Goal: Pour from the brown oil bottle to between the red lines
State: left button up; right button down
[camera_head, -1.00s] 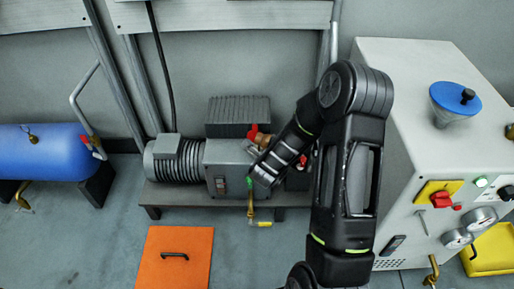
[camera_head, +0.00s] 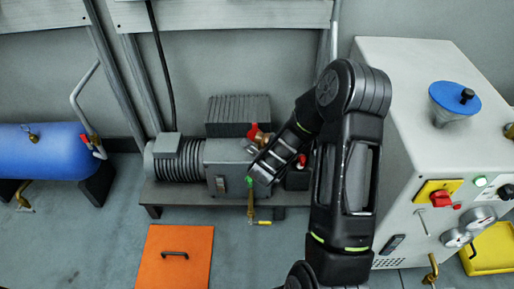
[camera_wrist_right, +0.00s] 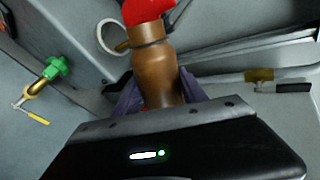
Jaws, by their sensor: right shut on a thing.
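The brown oil bottle (camera_wrist_right: 158,72) is in my right gripper (camera_wrist_right: 158,98), whose fingers are shut on either side of it in the right wrist view. A red part (camera_wrist_right: 146,10) is at the bottle's far end, cut by the picture's top edge. In the head view the bottle (camera_head: 263,139) shows as a small brown piece beside the grey pump (camera_head: 230,155), partly behind my right forearm. I cannot make out the red lines or any oil flowing. A small window (camera_head: 221,185) is on the pump's front. My left gripper is not in view.
A white ring (camera_wrist_right: 111,37) is close beside the bottle. A blue tank (camera_head: 45,152) is at left, a white cabinet (camera_head: 410,120) at right, an orange plate (camera_head: 175,260) on the floor.

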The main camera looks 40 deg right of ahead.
jog(key=shift+f+b, duration=0.2)
jog(key=shift+b, duration=0.1)
notch_tip(320, 180, down, 2)
jog(key=b, duration=0.2)
jog(key=m+t+b, duration=0.1)
jog(key=b, duration=0.1)
jog(key=shift+s+d+f+m+t+y, duration=0.1)
jog(key=shift+s+m+t+y, duration=0.05)
jog(key=shift+m+t+y, duration=0.2)
jog(key=shift+r+p, duration=0.45)
jog(key=shift+f, duration=0.1)
